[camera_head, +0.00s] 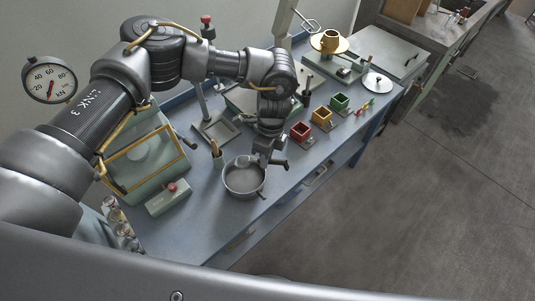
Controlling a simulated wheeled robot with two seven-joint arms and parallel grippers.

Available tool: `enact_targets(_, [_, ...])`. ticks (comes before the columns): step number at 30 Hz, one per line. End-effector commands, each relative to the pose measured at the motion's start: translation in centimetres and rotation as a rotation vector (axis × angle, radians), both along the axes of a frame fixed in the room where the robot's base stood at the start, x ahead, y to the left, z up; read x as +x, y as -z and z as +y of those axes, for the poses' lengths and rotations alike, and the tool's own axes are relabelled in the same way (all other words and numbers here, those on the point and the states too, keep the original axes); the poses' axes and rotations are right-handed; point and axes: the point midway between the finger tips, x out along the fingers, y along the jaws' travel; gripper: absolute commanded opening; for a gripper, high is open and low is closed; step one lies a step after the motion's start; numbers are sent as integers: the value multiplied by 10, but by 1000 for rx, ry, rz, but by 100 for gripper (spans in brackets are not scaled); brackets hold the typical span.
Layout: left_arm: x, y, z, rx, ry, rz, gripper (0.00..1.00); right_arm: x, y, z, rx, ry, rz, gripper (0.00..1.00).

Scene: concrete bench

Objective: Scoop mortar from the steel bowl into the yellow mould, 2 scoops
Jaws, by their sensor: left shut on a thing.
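The steel bowl (231,187) stands near the front edge of the blue bench, with grey material in it. My left gripper (264,163) points down at the bowl's back right rim. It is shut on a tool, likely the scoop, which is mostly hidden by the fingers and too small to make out. The yellow mould (321,117) stands to the right and farther back, between a red mould (300,132) and a green mould (340,103). I cannot tell what is inside the yellow mould. My right gripper is out of view.
A box with a red button (168,199) and a yellow-framed machine (146,160) are farther left. A brass piece on a stand (329,42) is at the back right.

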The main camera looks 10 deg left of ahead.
Motion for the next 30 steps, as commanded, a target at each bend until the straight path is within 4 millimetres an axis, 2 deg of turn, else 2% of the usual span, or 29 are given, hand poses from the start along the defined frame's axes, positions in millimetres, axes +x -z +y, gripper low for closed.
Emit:
enact_targets(5, [3, 18, 19, -177, -12, 36, 0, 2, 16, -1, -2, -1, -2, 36])
enact_targets(10, [6, 35, 35, -388, -12, 75, 0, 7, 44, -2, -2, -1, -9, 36])
enact_targets(12, [4, 43, 31, -389, -5, 79, 0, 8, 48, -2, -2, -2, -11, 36])
enact_targets(21, [5, 76, 34, -414, -7, 83, 0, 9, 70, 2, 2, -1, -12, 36])
enact_targets(30, [6, 85, 35, -422, -5, 83, 0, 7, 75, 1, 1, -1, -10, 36])
